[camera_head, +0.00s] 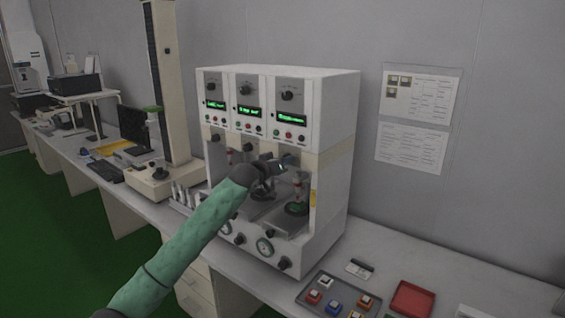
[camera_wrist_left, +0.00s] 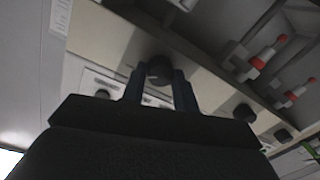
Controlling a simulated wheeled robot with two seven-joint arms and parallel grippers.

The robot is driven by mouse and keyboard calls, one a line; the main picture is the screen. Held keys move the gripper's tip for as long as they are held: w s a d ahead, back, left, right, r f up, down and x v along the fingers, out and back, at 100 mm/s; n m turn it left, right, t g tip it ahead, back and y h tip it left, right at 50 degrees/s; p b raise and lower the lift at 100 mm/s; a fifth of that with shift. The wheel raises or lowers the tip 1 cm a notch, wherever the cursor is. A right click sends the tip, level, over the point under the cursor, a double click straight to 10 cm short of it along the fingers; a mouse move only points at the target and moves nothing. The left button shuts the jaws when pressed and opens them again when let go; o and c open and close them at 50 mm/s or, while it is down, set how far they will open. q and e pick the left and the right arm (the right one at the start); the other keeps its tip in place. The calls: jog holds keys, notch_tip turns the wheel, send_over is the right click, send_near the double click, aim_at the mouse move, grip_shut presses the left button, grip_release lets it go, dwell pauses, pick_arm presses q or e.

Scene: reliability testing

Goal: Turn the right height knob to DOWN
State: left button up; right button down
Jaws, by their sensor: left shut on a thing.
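The white test machine (camera_head: 335,130) stands on the bench, with three upper panels and a row of height knobs along the band below them. The left height knob (camera_head: 215,138) shows as a dark round knob. My left gripper (camera_head: 276,164) is at the right part of that band and hides what it holds in the head view. In the left wrist view my left gripper (camera_wrist_left: 158,78) has its two fingers on either side of the dark right height knob (camera_wrist_left: 159,66), shut on it. The knob's markings and turn position cannot be read. My right gripper is out of view.
Two other dark knobs, (camera_wrist_left: 244,112) and (camera_wrist_left: 283,135), sit along the same band. Red-and-white plungers (camera_wrist_left: 264,56) hang in the bays nearby. A gauge (camera_head: 265,247) is low on the machine's front. A tray of coloured blocks (camera_head: 312,288) and a red tray (camera_head: 410,298) lie at right.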

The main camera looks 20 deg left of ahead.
pick_arm(q)
jog(key=shift+f, duration=0.25)
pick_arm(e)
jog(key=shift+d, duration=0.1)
pick_arm(q)
jog(key=o, duration=1)
jog(key=shift+c, duration=0.2)
jog(key=shift+r, duration=0.1)
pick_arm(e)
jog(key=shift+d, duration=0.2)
pick_arm(q)
jog(key=shift+s, duration=0.1)
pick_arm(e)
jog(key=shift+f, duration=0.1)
pick_arm(q)
jog(key=b+v, duration=0.3)
jog(key=v, duration=0.4)
jog(key=shift+s, duration=0.3)
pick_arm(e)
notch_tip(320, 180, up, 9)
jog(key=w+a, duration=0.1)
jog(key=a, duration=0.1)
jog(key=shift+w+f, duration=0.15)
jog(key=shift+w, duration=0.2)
pick_arm(q)
jog(key=shift+a, duration=0.1)
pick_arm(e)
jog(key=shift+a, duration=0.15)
